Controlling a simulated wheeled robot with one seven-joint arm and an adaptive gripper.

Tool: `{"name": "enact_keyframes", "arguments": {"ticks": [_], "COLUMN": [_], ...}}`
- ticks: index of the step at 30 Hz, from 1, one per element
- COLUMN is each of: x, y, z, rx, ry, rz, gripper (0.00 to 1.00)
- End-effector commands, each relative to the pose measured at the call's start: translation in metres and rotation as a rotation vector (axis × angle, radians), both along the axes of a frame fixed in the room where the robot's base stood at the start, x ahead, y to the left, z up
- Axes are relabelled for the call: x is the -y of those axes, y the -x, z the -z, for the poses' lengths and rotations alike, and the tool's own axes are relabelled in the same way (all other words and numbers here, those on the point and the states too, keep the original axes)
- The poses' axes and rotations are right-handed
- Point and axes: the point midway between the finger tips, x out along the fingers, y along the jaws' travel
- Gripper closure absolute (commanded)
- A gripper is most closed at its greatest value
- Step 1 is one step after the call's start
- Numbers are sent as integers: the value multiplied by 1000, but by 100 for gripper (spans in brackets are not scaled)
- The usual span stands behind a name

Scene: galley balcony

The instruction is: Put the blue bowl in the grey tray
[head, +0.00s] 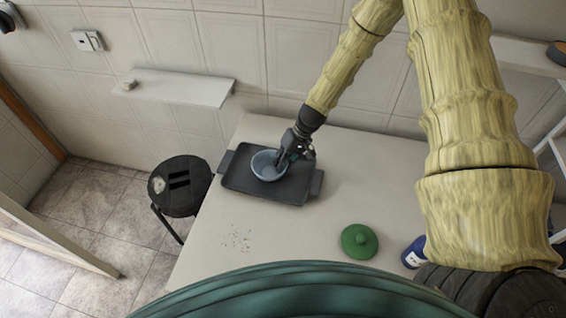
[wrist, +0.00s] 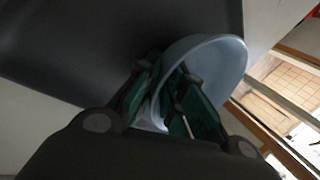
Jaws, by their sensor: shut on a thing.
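The blue bowl (head: 267,167) is pale blue and appears over the middle-left of the grey tray (head: 236,182) in the head view. The tray is dark grey with a handle at each end and lies on the table. My gripper (head: 284,160) is shut on the bowl's right rim. In the wrist view my gripper (wrist: 165,105) has one green-padded finger on each side of the wall of the bowl (wrist: 226,62), which looks tilted there. The tray (wrist: 90,40) fills the upper left. I cannot tell whether the bowl's base touches the tray.
A green lidded or knobbed round object (head: 359,241) and a blue container (head: 414,252) stand at the table's front right. A black stool (head: 181,186) stands left of the table (head: 222,245). A wall shelf (head: 185,87) is behind. The tabletop right of the tray is clear.

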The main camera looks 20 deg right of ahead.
Motion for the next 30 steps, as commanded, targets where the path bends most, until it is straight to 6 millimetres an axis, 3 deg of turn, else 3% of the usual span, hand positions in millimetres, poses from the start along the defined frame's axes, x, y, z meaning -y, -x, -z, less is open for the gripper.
{"name": "enact_keyframes", "arguments": {"ticks": [9,10,14,30], "x": [0,0,0,0], "y": [0,0,0,0], "z": [5,5,5,1], "rx": [0,0,0,0], "ry": [0,0,0,0], "rz": [-1,-1,0,-1], "gripper": [100,86,65,65]}}
